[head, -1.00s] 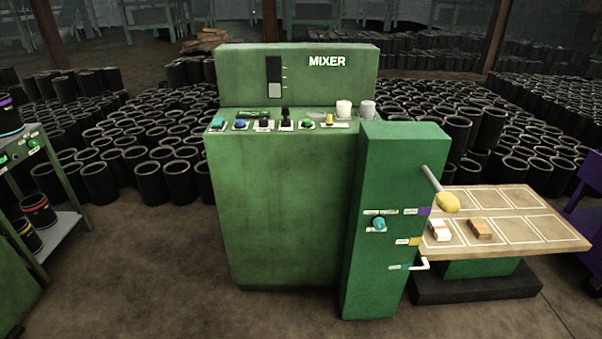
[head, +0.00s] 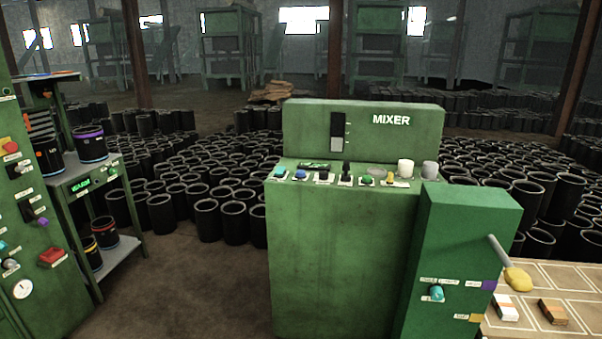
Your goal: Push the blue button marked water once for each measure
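The green mixer (head: 342,245) stands right of the middle in the head view, with "MIXER" written on its upright back. Its top panel carries a row of controls. A blue button (head: 300,175) is second from the left, beside a teal button (head: 281,171) at the left end. The labels by the buttons are too small to read, so I cannot tell which says water. A green button (head: 367,181) sits further right, past a black lever (head: 346,172). A small dark display (head: 315,164) with green marks lies behind the buttons. Neither of my grippers is in view.
A green cabinet (head: 462,245) with a teal knob (head: 436,293) stands at the mixer's right front. A wooden table (head: 560,275) is beyond it. At left are a shelf cart (head: 125,248) with dark pots and a green control panel (head: 40,265). Bare floor (head: 200,290) lies between.

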